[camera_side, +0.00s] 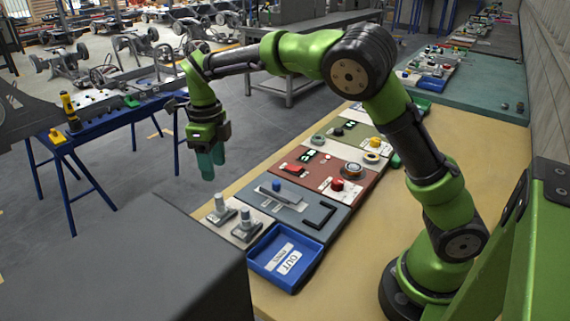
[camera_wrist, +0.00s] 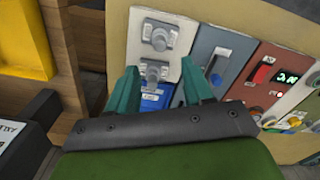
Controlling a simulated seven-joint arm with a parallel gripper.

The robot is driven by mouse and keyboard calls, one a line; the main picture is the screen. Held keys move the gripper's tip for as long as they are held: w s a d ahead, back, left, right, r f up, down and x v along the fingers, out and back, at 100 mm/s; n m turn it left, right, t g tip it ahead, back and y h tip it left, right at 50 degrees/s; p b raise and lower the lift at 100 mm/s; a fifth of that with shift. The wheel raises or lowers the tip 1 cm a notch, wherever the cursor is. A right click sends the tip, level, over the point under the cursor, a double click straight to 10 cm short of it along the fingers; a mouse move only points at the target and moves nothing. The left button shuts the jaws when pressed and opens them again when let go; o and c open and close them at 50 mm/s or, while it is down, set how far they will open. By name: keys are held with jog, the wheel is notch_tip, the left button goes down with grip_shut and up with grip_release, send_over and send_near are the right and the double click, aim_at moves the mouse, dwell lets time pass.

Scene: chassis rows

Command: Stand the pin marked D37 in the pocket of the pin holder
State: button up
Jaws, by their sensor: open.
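My gripper (camera_side: 212,168) hangs above the near-left end of the panel row, its teal fingers pointing down. In the wrist view its fingers (camera_wrist: 159,70) are apart with nothing held between them. The wrist view shows both, one farther up (camera_wrist: 160,38) and one nearer the fingers (camera_wrist: 153,72). Their labels are too small to read, so I cannot tell which is D37. I cannot make out an empty pocket.
A blue tray (camera_side: 263,265) with white labels, one reading OUT, lies beside the posts' panel. A grey panel (camera_side: 310,205) with a blue knob and a brown panel (camera_side: 318,172) with buttons adjoin. A dark grey block (camera_side: 160,260) stands at the front left.

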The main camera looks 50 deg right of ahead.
aim_at(218, 195)
jog(key=shift+f, duration=4.5)
grip_shut()
jog(key=shift+r, duration=0.1)
jog(key=shift+r, duration=1.65)
jog(key=shift+d, duration=0.1)
